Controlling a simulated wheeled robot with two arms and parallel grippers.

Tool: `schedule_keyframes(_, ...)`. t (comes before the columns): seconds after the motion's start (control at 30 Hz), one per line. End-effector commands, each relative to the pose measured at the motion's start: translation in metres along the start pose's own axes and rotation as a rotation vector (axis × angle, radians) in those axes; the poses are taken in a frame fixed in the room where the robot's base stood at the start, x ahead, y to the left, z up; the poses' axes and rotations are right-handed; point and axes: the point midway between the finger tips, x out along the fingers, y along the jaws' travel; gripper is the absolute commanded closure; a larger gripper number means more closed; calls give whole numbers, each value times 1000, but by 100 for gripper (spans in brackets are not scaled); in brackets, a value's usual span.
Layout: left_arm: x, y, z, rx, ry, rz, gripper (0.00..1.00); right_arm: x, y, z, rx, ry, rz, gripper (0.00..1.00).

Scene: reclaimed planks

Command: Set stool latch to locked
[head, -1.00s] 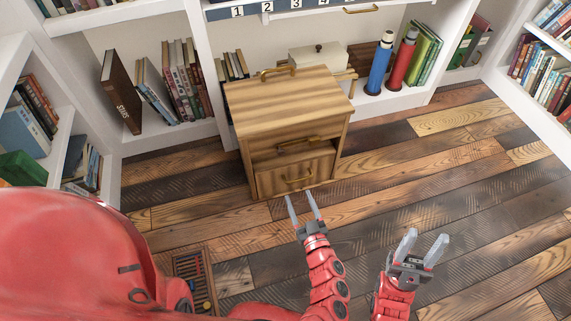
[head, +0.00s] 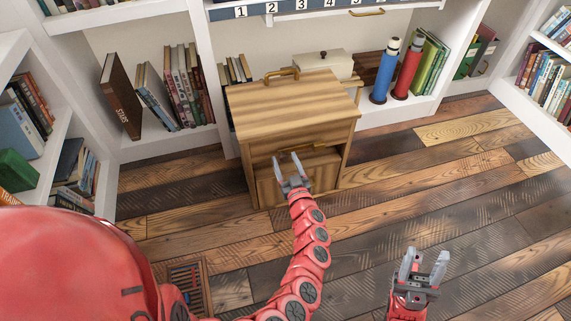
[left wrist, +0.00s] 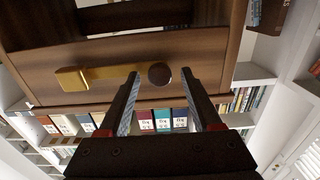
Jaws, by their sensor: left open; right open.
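The stool (head: 285,100) is a wooden cabinet with a plank top, standing in front of the back shelves. Its latch (left wrist: 105,73) shows large in the left wrist view: a brass bar with a block at its left end and a dark round knob (left wrist: 160,73) at its right end. My left gripper (head: 287,157) is open at the stool's front. Its fingertips (left wrist: 161,76) stand either side of the knob; contact cannot be told. In the head view the left gripper partly hides the latch. My right gripper (head: 425,256) is open and empty over the floor.
A blue bottle (head: 384,70) and a red bottle (head: 408,72) stand on the shelf right of the stool. A pale lidded box (head: 325,64) is behind it. A slatted tray (head: 190,285) lies on the floor near me. The floor right of the stool is clear.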

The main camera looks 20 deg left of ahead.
Motion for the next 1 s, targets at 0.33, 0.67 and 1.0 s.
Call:
schedule_keyframes(0.33,3,0,0,0,0,0,40,0,-1,1,1,-2,-3,53)
schedule_keyframes(0.67,2,0,0,0,0,-1,99,-1,0,1,1,-2,-3,53)
schedule_keyframes(1.0,2,0,0,0,0,-1,100,-1,0,1,1,-2,-2,53)
